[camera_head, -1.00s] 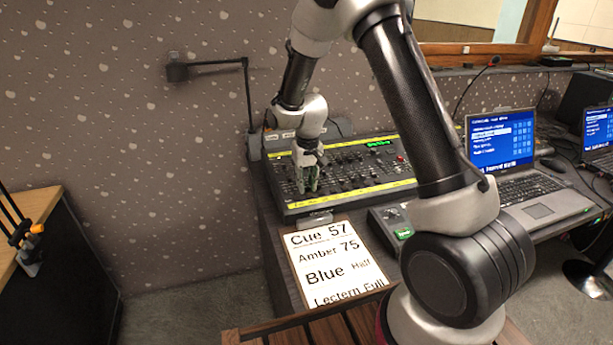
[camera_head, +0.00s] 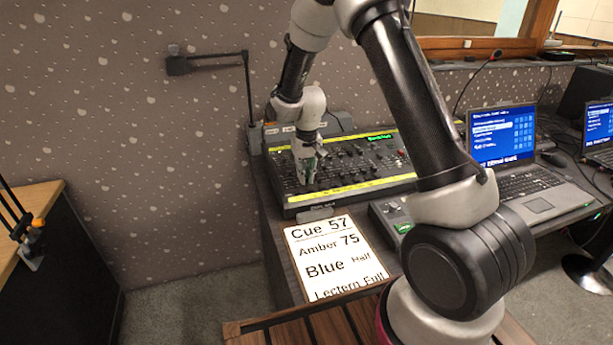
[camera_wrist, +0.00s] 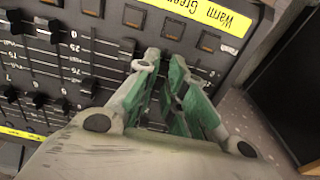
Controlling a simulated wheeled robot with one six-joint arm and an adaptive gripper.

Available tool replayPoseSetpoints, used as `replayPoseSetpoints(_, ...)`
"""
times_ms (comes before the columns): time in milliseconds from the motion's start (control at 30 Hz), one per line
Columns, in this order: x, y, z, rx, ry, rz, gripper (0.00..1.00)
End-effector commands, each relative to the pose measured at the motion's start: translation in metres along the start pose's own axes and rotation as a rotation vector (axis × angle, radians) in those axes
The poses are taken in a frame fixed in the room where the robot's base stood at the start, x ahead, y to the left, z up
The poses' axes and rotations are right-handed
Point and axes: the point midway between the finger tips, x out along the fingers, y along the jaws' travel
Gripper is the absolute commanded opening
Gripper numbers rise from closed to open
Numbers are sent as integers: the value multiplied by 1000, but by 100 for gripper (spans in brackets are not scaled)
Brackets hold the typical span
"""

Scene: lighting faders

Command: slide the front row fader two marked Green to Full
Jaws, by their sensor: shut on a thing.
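The lighting desk (camera_head: 345,190) is a dark console with rows of faders and yellow label strips. In the wrist view, a yellow strip (camera_wrist: 222,14) reads Warm, with Green partly cut off beside it. My gripper (camera_head: 304,181) is down on the desk's front left part. In the wrist view its green-padded fingers (camera_wrist: 164,62) are close together below the small buttons near the Green label. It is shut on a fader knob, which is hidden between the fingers. Other black fader knobs (camera_wrist: 47,32) stand in their slots to the left, beside printed scale numbers.
A cue sheet (camera_head: 335,258) lies in front of the desk, reading Cue 57, Amber 75, Blue Half, Lectern Full. A small box (camera_head: 392,215) and a laptop (camera_head: 520,160) are to the right. A wall lamp arm (camera_head: 248,95) rises behind the desk's left end.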

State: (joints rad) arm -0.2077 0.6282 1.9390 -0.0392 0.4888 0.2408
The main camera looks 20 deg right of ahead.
Motion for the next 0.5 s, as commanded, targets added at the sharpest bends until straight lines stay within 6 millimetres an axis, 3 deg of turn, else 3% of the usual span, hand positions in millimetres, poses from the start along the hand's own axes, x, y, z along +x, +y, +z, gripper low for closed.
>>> replayPoseSetpoints(500, 0, 0, -27, 1, 2, 0, 2)
